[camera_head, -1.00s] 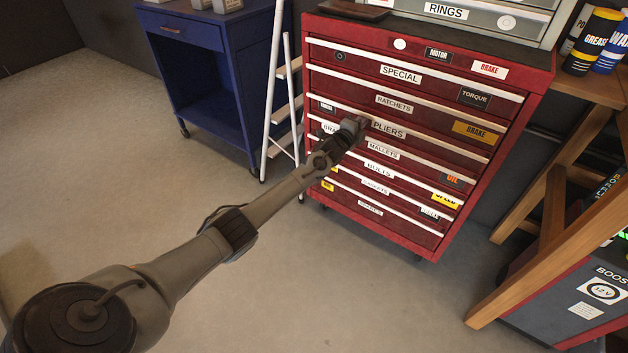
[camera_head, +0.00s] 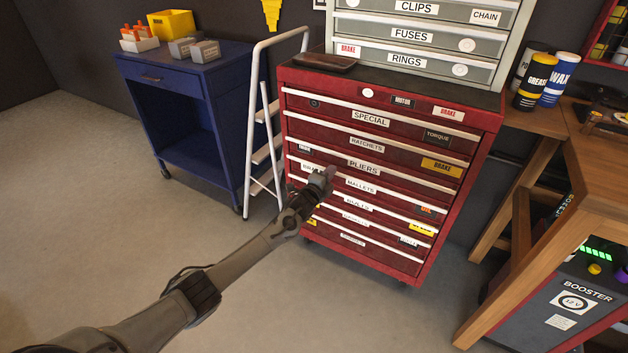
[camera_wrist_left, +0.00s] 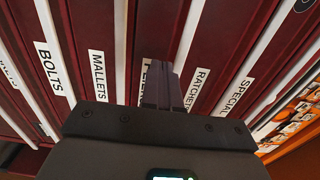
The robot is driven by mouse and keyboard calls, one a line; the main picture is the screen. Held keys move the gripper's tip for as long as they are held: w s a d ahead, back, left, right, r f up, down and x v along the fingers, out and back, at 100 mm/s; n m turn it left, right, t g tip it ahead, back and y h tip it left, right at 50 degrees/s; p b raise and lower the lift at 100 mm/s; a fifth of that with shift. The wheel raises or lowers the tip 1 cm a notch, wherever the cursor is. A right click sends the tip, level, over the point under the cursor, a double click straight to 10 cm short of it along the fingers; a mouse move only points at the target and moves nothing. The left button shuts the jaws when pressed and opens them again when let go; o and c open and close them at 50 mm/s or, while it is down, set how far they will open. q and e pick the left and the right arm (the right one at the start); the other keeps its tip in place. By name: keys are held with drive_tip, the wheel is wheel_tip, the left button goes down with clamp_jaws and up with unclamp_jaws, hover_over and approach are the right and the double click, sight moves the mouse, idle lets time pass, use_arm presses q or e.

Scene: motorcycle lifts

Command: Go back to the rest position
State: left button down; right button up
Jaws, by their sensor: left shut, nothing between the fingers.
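My left arm reaches in from the lower left in the head view. Its gripper (camera_head: 328,175) is in front of the red tool cabinet (camera_head: 400,272), near the drawers labelled PLIERS and MALLETS. In the left wrist view the gripper fingers (camera_wrist_left: 162,88) are together and empty, covering part of the PLIERS label. The labelled drawers all look closed. I cannot tell whether the fingertips touch the cabinet front. My right gripper is in neither view.
A white step ladder (camera_head: 252,150) stands left of the cabinet, beside a blue cart (camera_head: 200,120). A wooden workbench (camera_head: 590,180) and a booster unit (camera_head: 555,305) stand at the right. The floor (camera_head: 90,200) at left is clear.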

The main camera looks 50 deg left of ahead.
use_arm(q)
drive_tip(key=s+d+f+g+p, duration=0.1)
drive_tip(key=s+d+f+p, duration=0.25)
drive_tip(key=s, duration=0.35)
drive_tip(key=s+d+f+g+p, duration=0.1)
drive_tip(key=s+d+f+p, duration=0.1)
drive_tip(key=s+p, duration=0.35)
drive_tip(key=s+d+r+n+g+h+p, duration=0.1)
drive_tip(key=s+d+n+g+h+p, duration=0.15)
drive_tip(key=s+d+p, duration=0.8)
drive_tip(key=s+d+r+n+g+h+p, duration=0.1)
drive_tip(key=s+d+r+n+g, duration=0.1)
drive_tip(key=s+d+r, duration=0.35)
drive_tip(key=s+d+r+n+g+h+p, duration=0.1)
drive_tip(key=s+d+r+n+g+h, duration=0.15)
drive_tip(key=s+d, duration=0.55)
drive_tip(key=s+d+r+n+g, duration=0.3)
drive_tip(key=s+r+n+g, duration=0.15)
drive_tip(key=s+r, duration=0.35)
wheel_tip(320, 180, up, 38)
drive_tip(key=n+p, duration=0.1)
drive_tip(key=p, duration=3.6)
drive_tip(key=shift+s+y+p, duration=0.2)
drive_tip(key=shift+y+p, duration=0.1)
drive_tip(key=shift+p, duration=0.1)
drive_tip(key=shift+d, duration=0.1)
